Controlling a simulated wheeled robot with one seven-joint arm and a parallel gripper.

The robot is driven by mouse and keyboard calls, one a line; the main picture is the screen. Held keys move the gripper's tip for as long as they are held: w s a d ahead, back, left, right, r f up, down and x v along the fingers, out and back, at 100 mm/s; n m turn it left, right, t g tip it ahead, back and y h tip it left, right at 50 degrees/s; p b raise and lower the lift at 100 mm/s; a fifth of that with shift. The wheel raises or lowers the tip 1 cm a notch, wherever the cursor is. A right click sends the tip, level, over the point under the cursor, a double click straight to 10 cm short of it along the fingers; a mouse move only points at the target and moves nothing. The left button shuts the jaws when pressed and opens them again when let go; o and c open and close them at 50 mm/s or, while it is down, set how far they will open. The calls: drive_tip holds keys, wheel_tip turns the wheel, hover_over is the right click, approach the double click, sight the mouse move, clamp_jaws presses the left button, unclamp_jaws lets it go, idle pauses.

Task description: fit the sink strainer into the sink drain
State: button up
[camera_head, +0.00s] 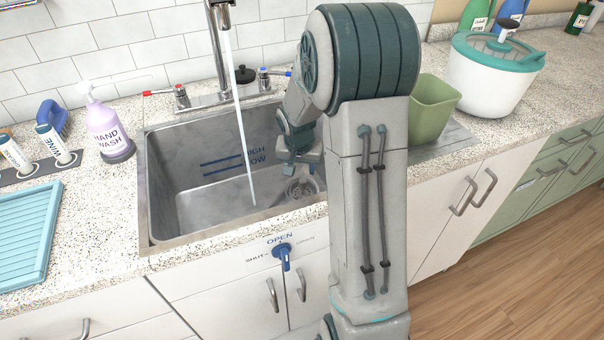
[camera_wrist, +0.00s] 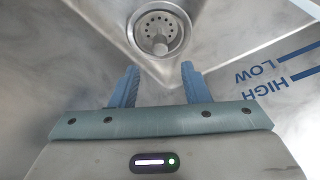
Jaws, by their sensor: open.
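The sink drain (camera_wrist: 138,22) is a round metal ring in the sink floor, at the top of the wrist view. A round metal piece with a ring of holes and a central knob, which looks like the sink strainer (camera_wrist: 160,42), lies within that ring. I cannot tell whether it sits fully flush. In the head view the drain area (camera_head: 301,190) shows at the sink's right, partly behind my arm. My gripper (camera_wrist: 160,72) is open and empty, its two blue fingers apart. It is inside the sink, above the drain and clear of the knob.
Water runs from the faucet (camera_head: 224,40) into the sink basin (camera_head: 195,190), left of my gripper. Basin walls are close around it. A green container (camera_head: 432,108) stands right of the sink. A soap bottle (camera_head: 106,128) stands left. A blue valve handle (camera_head: 284,255) is on the front.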

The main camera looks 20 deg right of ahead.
drive_tip(key=shift+v, duration=1.65)
drive_tip(key=s+a+r+n+p, duration=0.3)
drive_tip(key=s+a+r+p, duration=0.1)
drive_tip(key=s+r, duration=0.6)
drive_tip(key=s+a+r+n+y+p, duration=0.1)
drive_tip(key=s+a+r+n+p, duration=0.2)
drive_tip(key=s+r, duration=0.7)
drive_tip(key=s+a+p, duration=0.2)
drive_tip(key=shift+s+a+r+y+p, duration=0.2)
drive_tip(key=shift+s+a+y+p, duration=0.05)
drive_tip(key=shift+s+y+p, duration=0.1)
